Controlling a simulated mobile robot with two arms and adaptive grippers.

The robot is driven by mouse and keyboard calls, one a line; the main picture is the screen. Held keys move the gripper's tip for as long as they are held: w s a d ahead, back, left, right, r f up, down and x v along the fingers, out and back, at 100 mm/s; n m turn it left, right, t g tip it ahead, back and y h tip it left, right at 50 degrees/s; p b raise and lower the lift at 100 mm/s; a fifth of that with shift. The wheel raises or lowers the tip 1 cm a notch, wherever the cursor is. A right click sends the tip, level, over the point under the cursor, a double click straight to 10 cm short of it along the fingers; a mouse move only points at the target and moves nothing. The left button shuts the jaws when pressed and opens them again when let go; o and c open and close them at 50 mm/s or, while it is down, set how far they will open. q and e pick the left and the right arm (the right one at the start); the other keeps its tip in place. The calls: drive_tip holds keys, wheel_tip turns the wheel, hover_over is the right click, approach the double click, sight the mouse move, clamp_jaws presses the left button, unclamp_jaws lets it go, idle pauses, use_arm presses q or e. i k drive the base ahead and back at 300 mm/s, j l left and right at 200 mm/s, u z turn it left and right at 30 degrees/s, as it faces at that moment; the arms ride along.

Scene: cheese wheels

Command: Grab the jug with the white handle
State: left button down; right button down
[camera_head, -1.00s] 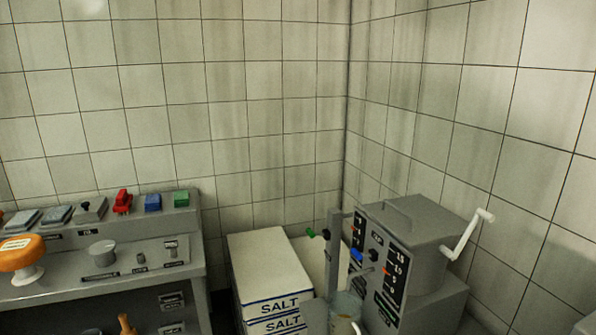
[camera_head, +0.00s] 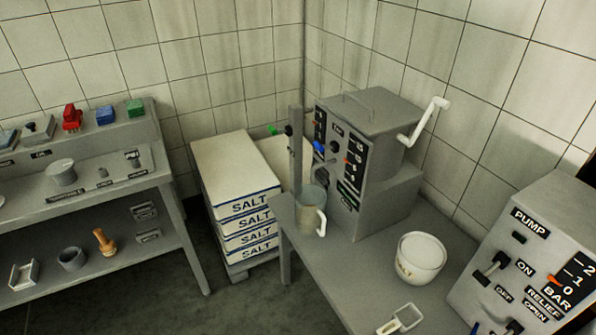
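The jug (camera_head: 309,214) is a greyish, see-through cup with a white handle (camera_head: 321,222) on its right side. It stands upright on the grey table (camera_head: 362,279), near the table's back left corner, beside the grey machine with the white crank. Neither of my grippers shows in the head view.
The grey crank machine (camera_head: 377,150) stands right behind the jug. A white salt bowl (camera_head: 419,258) and a small white scoop (camera_head: 401,319) are on the table. A pump panel (camera_head: 535,255) is at right. Stacked salt boxes (camera_head: 235,180) stand left, beside a control bench (camera_head: 85,185).

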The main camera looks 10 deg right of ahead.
sight(310, 200)
drive_tip(key=j+z, duration=0.2)
drive_tip(key=j, duration=0.4)
drive_tip(key=k+j+z, duration=0.2)
drive_tip(key=j, duration=0.35)
drive_tip(key=j+z, duration=0.2)
drive_tip(key=j, duration=0.4)
